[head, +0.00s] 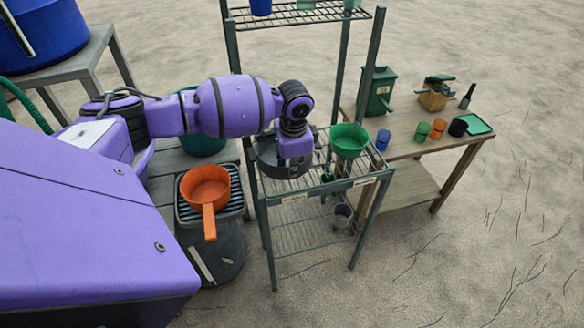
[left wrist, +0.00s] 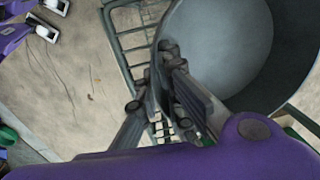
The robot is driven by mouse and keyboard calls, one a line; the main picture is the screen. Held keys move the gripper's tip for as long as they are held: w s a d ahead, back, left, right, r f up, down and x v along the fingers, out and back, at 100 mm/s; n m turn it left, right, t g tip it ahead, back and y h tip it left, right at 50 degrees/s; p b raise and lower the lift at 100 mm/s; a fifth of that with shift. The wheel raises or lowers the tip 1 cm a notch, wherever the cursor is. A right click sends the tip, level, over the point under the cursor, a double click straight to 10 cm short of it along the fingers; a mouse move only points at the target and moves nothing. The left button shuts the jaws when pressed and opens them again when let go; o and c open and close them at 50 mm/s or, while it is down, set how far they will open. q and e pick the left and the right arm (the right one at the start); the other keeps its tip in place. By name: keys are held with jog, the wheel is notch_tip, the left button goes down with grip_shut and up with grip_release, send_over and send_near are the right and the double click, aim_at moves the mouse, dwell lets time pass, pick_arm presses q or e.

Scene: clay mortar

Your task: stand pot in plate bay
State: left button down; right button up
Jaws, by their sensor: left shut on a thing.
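A dark grey round pot (head: 268,160) is at the left part of the wire rack's middle shelf (head: 310,184), partly hidden under my left gripper (head: 290,153). In the left wrist view, my left gripper (left wrist: 172,65) is shut on the rim of the pot (left wrist: 222,45), whose hollow inside faces the camera. The pot looks about upright; I cannot tell whether its base touches the shelf. Small labels (head: 293,197) are on the shelf's front edge, too small to read. My right gripper is not in view.
A green funnel-like bowl (head: 348,138) stands on the shelf's right part, close to the pot. An orange pan (head: 206,187) lies on a dark bin left of the rack. A wooden table (head: 420,140) with cups is at right. Rack posts (head: 368,65) rise around the shelf.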

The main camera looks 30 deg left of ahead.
pick_arm(q)
jog(key=c, duration=1.9)
grip_release()
